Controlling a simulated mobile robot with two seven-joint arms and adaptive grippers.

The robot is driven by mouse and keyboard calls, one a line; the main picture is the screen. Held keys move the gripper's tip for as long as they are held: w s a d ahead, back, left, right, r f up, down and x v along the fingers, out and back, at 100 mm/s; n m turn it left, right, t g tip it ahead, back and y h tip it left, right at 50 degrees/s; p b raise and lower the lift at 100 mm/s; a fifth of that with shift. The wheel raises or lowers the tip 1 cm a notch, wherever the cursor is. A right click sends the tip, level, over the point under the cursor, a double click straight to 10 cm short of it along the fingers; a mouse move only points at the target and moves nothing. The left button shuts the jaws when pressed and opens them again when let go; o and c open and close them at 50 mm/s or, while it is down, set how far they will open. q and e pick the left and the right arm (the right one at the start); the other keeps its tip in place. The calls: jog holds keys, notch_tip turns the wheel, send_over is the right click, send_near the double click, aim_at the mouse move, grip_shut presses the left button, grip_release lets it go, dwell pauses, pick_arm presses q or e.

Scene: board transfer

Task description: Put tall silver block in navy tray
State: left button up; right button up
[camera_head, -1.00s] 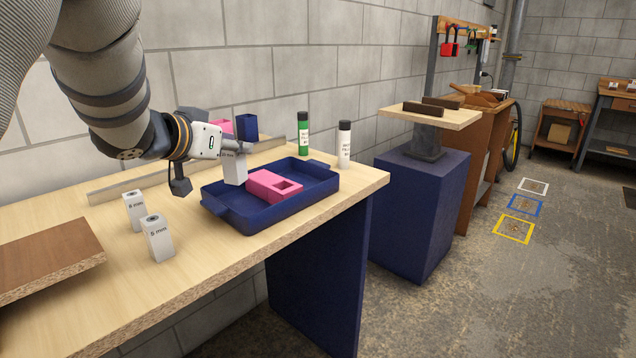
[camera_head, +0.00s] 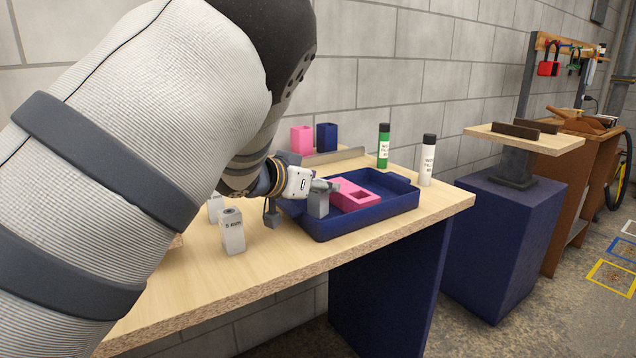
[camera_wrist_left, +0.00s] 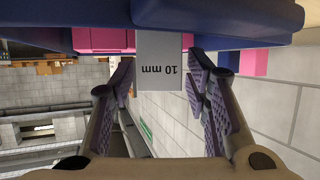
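The silver block marked "10 mm" (camera_wrist_left: 160,62) is between the fingers of my left gripper (camera_wrist_left: 160,75); the pads lie close along both sides. In the head view the block (camera_head: 318,204) stands upright at the left end of the navy tray (camera_head: 372,218), with my left gripper (camera_head: 324,186) at its top. Its lower end is partly hidden by the tray in the wrist view, so I cannot tell whether it touches the floor. A pink block with a square opening (camera_head: 340,187) lies in the tray beside it. My right gripper is not in view.
Two silver blocks stand on the table left of the tray, one clear (camera_head: 232,232), one partly hidden (camera_head: 215,208) by my arm. Green (camera_head: 384,146) and white (camera_head: 427,160) bottles stand behind the tray. Pink (camera_head: 301,139) and navy (camera_head: 326,137) holders stand near the wall.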

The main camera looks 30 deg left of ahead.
pick_arm(q)
jog(key=shift+r, duration=0.3)
jog(key=p+v, duration=0.2)
jog(key=v, duration=1)
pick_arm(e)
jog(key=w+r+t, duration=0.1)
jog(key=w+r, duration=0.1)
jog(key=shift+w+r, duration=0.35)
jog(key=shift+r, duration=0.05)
pick_arm(q)
jog(key=shift+f, duration=0.1)
